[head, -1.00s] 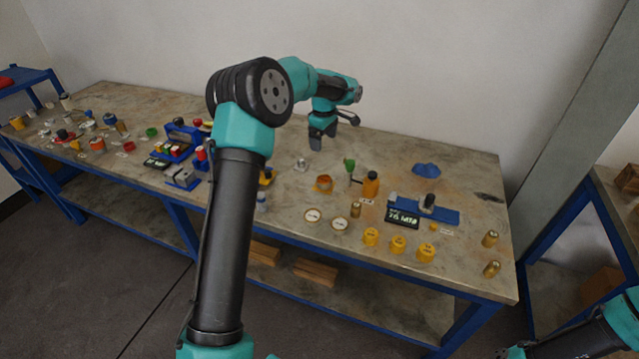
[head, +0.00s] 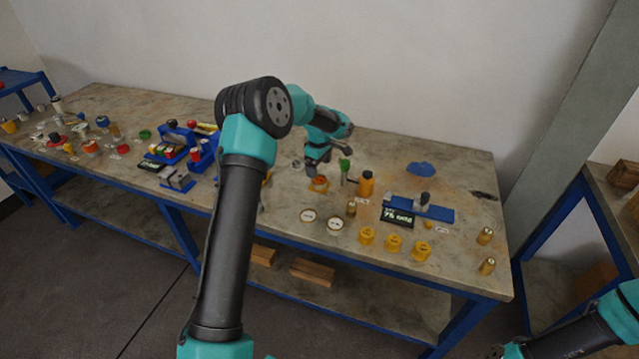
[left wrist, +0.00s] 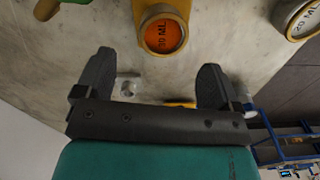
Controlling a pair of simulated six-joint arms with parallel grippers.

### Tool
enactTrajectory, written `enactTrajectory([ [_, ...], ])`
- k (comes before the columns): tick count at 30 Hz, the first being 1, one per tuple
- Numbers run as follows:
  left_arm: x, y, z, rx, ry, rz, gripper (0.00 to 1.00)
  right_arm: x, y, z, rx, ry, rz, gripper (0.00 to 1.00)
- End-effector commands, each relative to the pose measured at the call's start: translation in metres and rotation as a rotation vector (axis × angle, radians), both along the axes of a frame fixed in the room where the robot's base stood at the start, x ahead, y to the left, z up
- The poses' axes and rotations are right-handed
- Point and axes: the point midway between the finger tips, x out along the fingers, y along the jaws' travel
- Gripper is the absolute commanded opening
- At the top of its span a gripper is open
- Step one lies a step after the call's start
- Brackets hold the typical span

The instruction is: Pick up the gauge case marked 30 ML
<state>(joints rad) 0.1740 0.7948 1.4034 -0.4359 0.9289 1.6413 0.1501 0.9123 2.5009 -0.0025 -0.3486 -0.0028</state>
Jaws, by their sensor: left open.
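A yellow gauge case with an orange face (left wrist: 163,35) is at the top of the left wrist view, just beyond my left fingertips. Its face reads "ML" after a number whose first digit I cannot read surely. It also shows in the head view as a small orange case (head: 319,185) on the table. A white-faced case (left wrist: 298,17), which seems to read 20 ML, is cut off at the top right. My left gripper (left wrist: 153,80) is open and empty, low above the table behind the orange-faced case; it also shows in the head view (head: 313,168). My right gripper is out of view.
Two white-faced gauges (head: 308,215) lie nearer the front edge. An orange bottle (head: 366,184) and a green-topped item (head: 345,166) stand right of the orange case. Several yellow caps (head: 393,243) line the front. A small metal fitting (left wrist: 128,87) shows between my left fingers.

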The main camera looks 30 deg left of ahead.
Motion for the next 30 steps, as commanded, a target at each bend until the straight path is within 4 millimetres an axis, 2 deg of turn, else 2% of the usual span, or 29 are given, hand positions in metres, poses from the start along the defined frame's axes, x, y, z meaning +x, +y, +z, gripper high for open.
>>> enactTrajectory([
  [4, 0.000, 0.000, -0.012, 0.000, -0.001, 0.000, 0.88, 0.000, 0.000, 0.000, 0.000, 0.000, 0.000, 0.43],
  [16, 0.000, 0.000, -0.016, 0.000, 0.000, 0.000, 0.88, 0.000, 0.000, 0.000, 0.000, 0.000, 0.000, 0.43],
  [25, -0.002, -0.001, -0.053, 0.000, 0.002, 0.000, 0.88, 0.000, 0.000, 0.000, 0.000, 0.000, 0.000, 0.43],
  [30, -0.002, -0.001, -0.065, 0.000, -0.001, 0.000, 0.88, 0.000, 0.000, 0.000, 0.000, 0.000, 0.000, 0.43],
])
